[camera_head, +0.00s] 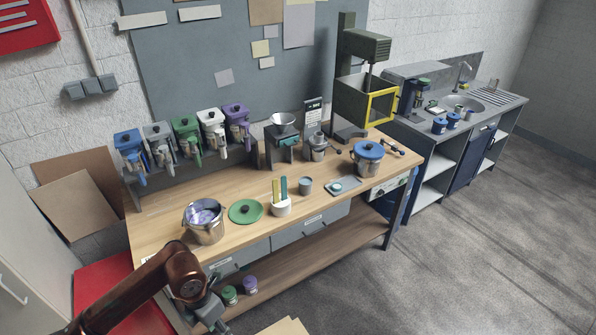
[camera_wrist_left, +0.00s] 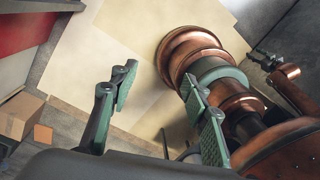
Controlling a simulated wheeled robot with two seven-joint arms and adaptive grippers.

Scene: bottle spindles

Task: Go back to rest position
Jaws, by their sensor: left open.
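My left arm comes in from the lower left of the head view, and my left gripper (camera_head: 214,318) hangs low in front of the workbench, partly cut off by the bottom edge. In the left wrist view my left gripper (camera_wrist_left: 158,86) is open, with its two green-padded fingers apart and nothing between them. Beyond the fingers the wrist view shows my own copper-coloured body and pale floor. At its right edge a small dark gripper-like end (camera_wrist_left: 264,58) of my other arm shows, too small to read.
The workbench (camera_head: 165,228) holds a steel pot (camera_head: 204,222), a green lid (camera_head: 245,211), a white holder (camera_head: 281,207) and a blue-lidded pot (camera_head: 367,158). Coloured dispensers stand along its back. Two small jars sit on the lower shelf near my gripper. Open floor (camera_head: 440,260) lies at right.

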